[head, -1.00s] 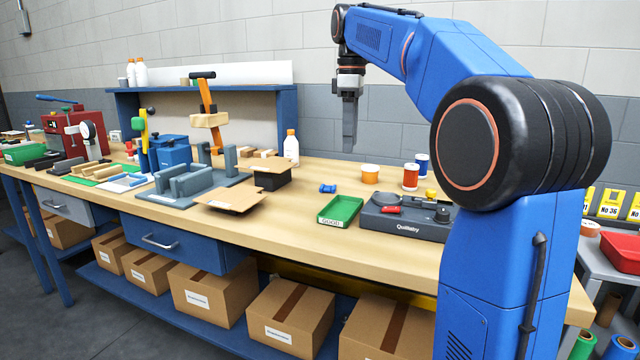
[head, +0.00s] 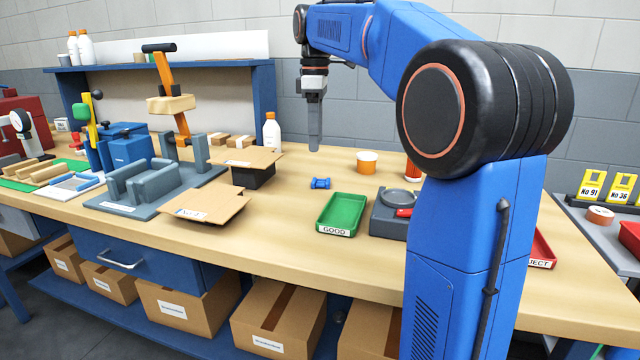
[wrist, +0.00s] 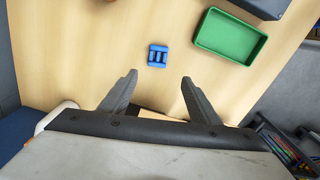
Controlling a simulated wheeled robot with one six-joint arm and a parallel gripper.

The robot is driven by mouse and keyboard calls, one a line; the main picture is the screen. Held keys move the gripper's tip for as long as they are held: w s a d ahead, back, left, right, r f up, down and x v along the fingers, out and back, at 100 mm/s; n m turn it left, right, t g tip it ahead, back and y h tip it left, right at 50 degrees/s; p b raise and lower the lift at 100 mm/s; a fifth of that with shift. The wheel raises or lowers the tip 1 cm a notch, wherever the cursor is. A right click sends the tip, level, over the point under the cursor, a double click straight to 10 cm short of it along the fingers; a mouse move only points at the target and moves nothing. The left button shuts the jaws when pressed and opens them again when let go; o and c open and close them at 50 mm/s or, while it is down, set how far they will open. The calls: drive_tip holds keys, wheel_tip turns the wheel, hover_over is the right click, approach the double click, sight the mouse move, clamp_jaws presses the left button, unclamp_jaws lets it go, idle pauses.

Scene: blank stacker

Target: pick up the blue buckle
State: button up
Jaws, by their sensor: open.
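The blue buckle (head: 320,183) lies flat on the wooden workbench, left of the green tray. It also shows in the wrist view (wrist: 158,55), above the gap between the fingers in the picture. My gripper (head: 314,148) hangs with its fingers pointing down above the bench, apart from the buckle. In the wrist view my gripper (wrist: 158,80) is open, its two grey fingers spread with nothing between them.
The green tray (head: 322,227), labelled GOOD, stands right of the buckle, with a grey device (head: 388,222) beside it. An orange-and-white tub (head: 367,162) stands behind. A white bottle (head: 272,132) and cardboard pieces (head: 208,203) are to the left. Bench around the buckle is clear.

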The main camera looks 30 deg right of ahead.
hover_over(320, 180)
drive_tip(key=a, duration=0.1)
wheel_tip(320, 180, down, 6)
drive_tip(key=shift+a+r, duration=0.1)
drive_tip(key=shift+r, duration=0.1)
drive_tip(key=f, duration=0.2)
drive_tip(key=d+f, duration=0.1)
drive_tip(key=f, duration=0.1)
drive_tip(key=shift+f, duration=0.7)
drive_tip(key=c, duration=1.1)
